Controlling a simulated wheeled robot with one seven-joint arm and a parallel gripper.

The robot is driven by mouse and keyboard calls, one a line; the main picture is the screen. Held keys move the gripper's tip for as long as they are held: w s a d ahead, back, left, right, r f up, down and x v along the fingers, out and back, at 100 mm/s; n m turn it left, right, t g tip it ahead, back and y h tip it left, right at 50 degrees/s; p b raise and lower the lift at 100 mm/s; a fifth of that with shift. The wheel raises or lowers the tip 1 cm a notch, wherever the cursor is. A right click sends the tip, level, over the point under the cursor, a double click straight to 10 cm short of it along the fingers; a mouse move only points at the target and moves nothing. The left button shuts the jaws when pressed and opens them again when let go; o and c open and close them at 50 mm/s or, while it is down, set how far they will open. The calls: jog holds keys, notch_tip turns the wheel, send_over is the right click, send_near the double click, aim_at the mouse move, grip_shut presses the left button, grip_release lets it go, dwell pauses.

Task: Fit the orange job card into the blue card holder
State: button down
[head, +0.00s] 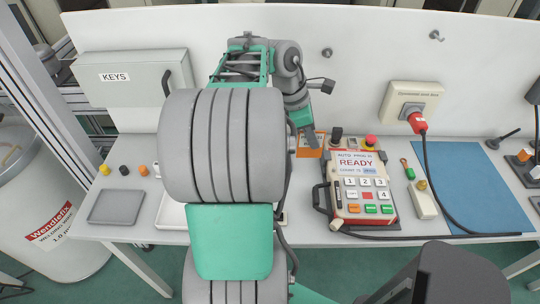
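My gripper (309,139) points down at the back of the bench, just left of the control pendant. It is small here and partly covered by its own wrist, so whether its fingers are open or closed is unclear. A small orange piece (312,152) is right at the fingertips, low over the bench. It may be the orange job card, but its shape and any contact with the fingers cannot be made out. I cannot make out the blue card holder; my large arm links hide the middle of the bench.
The pendant (362,187) stands right of the gripper. A blue mat (470,185) and a red plug with a black cable (418,122) are further right. A grey tray (116,207), several small knobs and the KEYS cabinet (130,80) are at left. A white tray (171,213) is partly hidden.

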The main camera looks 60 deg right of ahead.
jog(key=w+f, duration=0.3)
jog(key=f, duration=0.1)
jog(key=w+d+f, duration=0.1)
jog(key=w+f, duration=0.3)
jog(key=w+d+f+b, duration=0.1)
jog(key=w+f, duration=0.3)
jog(key=shift+d+f, duration=0.15)
jog(key=shift+d, duration=0.1)
jog(key=c, duration=1.9)
grip_release()
jog(key=shift+o, duration=1.4)
